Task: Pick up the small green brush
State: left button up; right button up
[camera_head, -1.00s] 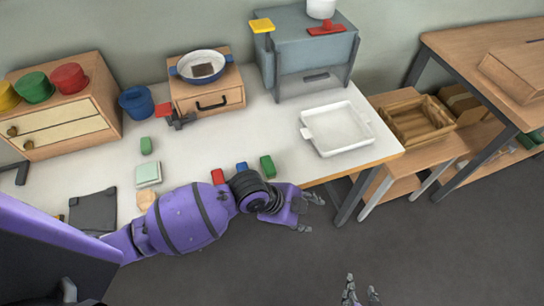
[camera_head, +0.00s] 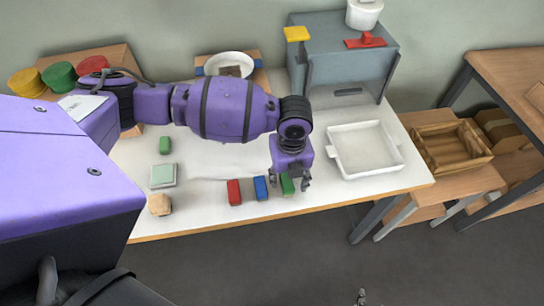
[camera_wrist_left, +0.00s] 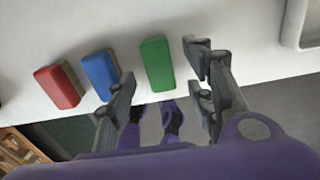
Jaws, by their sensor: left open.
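A small green brush (camera_head: 287,185) lies near the front edge of the white table, at the right end of a row with a blue brush (camera_head: 261,187) and a red brush (camera_head: 234,191). My left gripper (camera_head: 290,183) is open, pointing down over the green brush. In the left wrist view the green brush (camera_wrist_left: 157,64) lies between the directions of the open fingers (camera_wrist_left: 160,72), with no visible contact. Only a tip of my right gripper (camera_head: 361,298) shows at the bottom edge of the head view; its jaws cannot be judged.
A white tray (camera_head: 330,146) is right of the green brush. Another small green block (camera_head: 165,145) and a pale green box (camera_head: 163,175) lie to the left. A grey machine (camera_head: 345,65) stands at the back. A wooden crate (camera_head: 484,158) is on the lower stand at right.

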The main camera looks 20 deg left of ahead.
aim_at(288, 182)
pick_arm(q)
notch_tip(288, 182, down, 3)
jog(key=shift+w+f, duration=0.1)
jog(key=shift+c, duration=0.2)
jog(key=c, duration=1.2)
